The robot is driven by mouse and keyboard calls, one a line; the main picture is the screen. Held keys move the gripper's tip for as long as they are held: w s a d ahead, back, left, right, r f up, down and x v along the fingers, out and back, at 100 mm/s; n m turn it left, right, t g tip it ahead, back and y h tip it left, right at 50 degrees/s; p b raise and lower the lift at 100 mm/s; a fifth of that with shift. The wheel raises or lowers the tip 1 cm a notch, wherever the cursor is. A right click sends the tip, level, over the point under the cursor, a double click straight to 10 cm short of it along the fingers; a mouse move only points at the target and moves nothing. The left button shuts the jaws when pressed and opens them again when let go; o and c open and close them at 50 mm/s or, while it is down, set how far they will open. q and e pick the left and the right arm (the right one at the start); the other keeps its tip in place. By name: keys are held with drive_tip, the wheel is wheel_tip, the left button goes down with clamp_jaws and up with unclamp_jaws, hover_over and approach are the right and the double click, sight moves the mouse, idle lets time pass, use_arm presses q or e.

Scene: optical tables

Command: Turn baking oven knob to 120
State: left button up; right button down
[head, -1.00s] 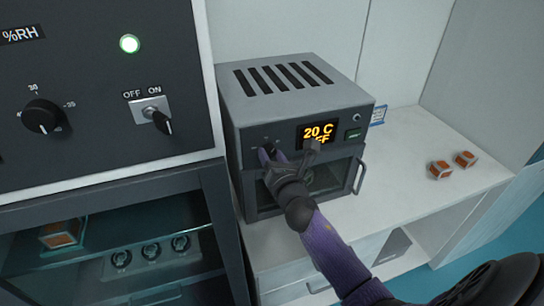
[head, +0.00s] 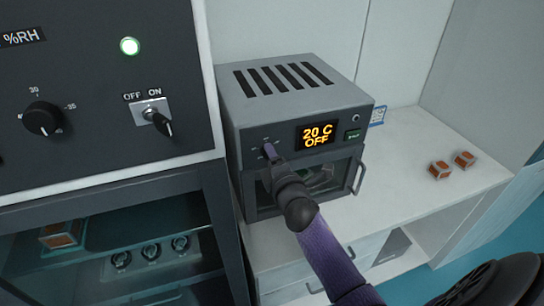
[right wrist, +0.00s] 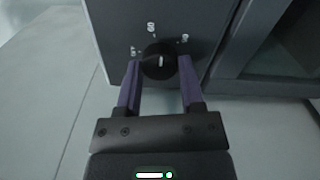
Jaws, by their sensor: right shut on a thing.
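The baking oven (head: 296,90) is a grey box with a slotted top on the white bench. Its orange display (head: 317,136) reads "20 C OFF". My right gripper (head: 270,152) is at the left of the oven's front panel and covers the knob in the head view. In the right wrist view the black round knob (right wrist: 159,62) with a white pointer mark sits between the two purple fingers of my right gripper (right wrist: 159,78). The fingers are shut on it from both sides. The pointer is about upright in that view. The scale labels are too small to read. My left gripper is not in view.
A larger dark cabinet (head: 100,100) with its own knob (head: 42,118) and OFF/ON key switch (head: 157,117) stands at the left. The oven door handle (head: 360,177) sticks out below the panel. Two small orange-brown blocks (head: 440,170) lie on the bench (head: 415,135) at the right.

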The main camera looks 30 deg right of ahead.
drive_tip(key=m+p, duration=0.2)
drive_tip(key=m, duration=0.9)
drive_tip(key=m+p, duration=0.2)
drive_tip(key=m, duration=1)
drive_tip(key=shift+a+f+m+p, duration=0.1)
drive_tip(key=shift+f+m+p, duration=0.1)
drive_tip(key=shift+m+p, duration=0.1)
idle(0.4)
drive_tip(key=shift+c, duration=1.1)
unclamp_jaws()
drive_tip(key=p+v, duration=0.1)
drive_tip(key=v, duration=0.9)
